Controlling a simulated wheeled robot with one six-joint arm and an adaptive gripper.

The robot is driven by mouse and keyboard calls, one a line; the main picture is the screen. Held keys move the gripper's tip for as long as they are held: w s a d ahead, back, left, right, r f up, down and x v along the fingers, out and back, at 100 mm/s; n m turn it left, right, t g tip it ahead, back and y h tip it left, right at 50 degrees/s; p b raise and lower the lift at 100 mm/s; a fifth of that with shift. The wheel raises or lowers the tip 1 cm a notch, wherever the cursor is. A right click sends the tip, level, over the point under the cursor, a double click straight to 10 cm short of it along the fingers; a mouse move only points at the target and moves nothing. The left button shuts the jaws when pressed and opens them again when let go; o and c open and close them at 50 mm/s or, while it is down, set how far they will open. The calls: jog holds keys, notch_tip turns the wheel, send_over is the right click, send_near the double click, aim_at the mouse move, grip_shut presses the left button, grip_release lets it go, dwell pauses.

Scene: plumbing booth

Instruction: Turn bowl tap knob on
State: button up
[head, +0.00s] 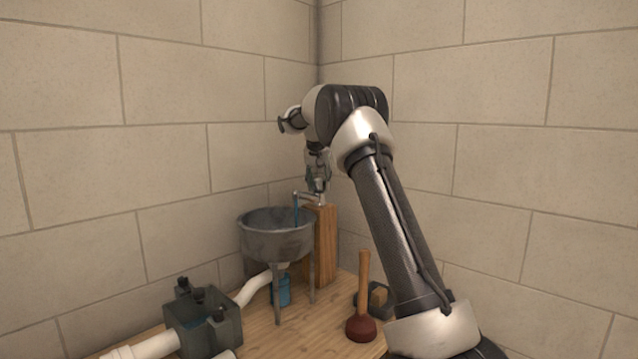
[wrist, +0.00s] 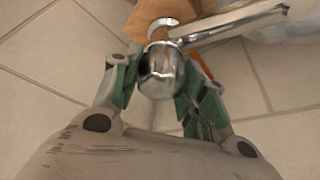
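The tap's chrome knob (wrist: 160,72) sits between the two green-padded fingers of my gripper (wrist: 158,85) in the wrist view. The pads appear to touch it on both sides. The chrome spout (wrist: 230,22) runs from the tap to the upper right there. In the head view, my gripper (head: 318,186) points down over the tap, above a wooden post, and largely hides the knob. A blue stream (head: 296,209) like water falls from the spout's end into the grey metal bowl (head: 277,243).
The wooden post (head: 326,245) stands behind the bowl. A plunger (head: 362,325) stands on the wooden floor (head: 262,338), with a dark block-like item (head: 378,298) behind it. A dark open tank (head: 203,322) with white pipes is at lower left. Block walls meet behind the bowl.

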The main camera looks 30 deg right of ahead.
jog(key=shift+n+t+y, duration=0.3)
jog(key=shift+n+y, duration=0.5)
jog(key=shift+n, duration=1.5)
jog(key=o, duration=1)
jog(key=shift+o, duration=0.2)
jog(key=v, duration=1.2)
jog(key=shift+s, duration=0.1)
